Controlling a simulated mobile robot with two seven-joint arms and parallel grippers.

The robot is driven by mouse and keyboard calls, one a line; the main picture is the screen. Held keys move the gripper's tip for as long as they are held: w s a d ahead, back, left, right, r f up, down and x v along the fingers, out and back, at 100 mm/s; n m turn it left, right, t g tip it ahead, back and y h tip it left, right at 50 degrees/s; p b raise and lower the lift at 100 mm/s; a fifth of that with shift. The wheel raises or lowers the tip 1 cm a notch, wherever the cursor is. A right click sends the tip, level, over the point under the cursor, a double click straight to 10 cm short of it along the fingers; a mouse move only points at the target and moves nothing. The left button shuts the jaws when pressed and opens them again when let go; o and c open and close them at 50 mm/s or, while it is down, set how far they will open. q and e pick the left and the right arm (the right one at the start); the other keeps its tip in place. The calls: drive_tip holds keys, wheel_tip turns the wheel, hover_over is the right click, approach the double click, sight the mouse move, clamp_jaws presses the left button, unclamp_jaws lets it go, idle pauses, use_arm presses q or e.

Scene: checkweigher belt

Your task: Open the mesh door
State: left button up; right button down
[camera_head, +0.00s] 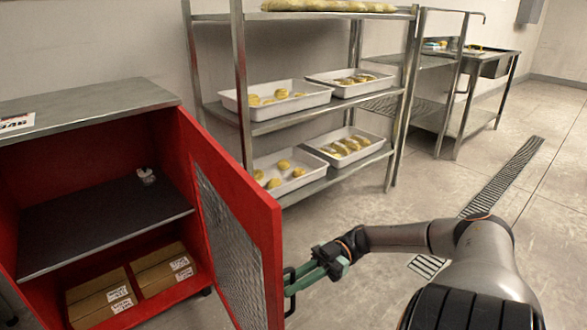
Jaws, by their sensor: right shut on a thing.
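The red mesh door (232,250) of the red cabinet stands swung out wide, and the inside of the cabinet (100,108) is in plain sight. Its dark handle (290,303) is on the free edge of the door. My right gripper (297,283), with green fingers, reaches in from the right and is shut on the handle. The fingers partly hide the handle. My left gripper is not in view.
Inside the cabinet are a dark shelf (95,215) and cardboard boxes (100,300) with labels. A metal rack (240,60) with white trays of food stands behind the door. Floor to the right is open, with a drain grate (505,178).

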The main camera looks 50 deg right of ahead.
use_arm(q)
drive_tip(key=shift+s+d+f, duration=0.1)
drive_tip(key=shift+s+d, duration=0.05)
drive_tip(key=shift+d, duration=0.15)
use_arm(e)
drive_tip(key=shift+s+d+f, duration=0.15)
drive_tip(key=shift+s+d, duration=0.05)
drive_tip(key=shift+d, duration=0.1)
drive_tip(key=c, duration=1.2)
unclamp_jaws()
drive_tip(key=shift+o, duration=0.2)
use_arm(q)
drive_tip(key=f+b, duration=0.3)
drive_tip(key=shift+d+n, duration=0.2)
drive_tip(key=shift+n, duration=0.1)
use_arm(e)
drive_tip(key=v, duration=1.2)
drive_tip(key=shift+d, duration=0.3)
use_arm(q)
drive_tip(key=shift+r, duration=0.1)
use_arm(e)
drive_tip(key=shift+s, duration=0.1)
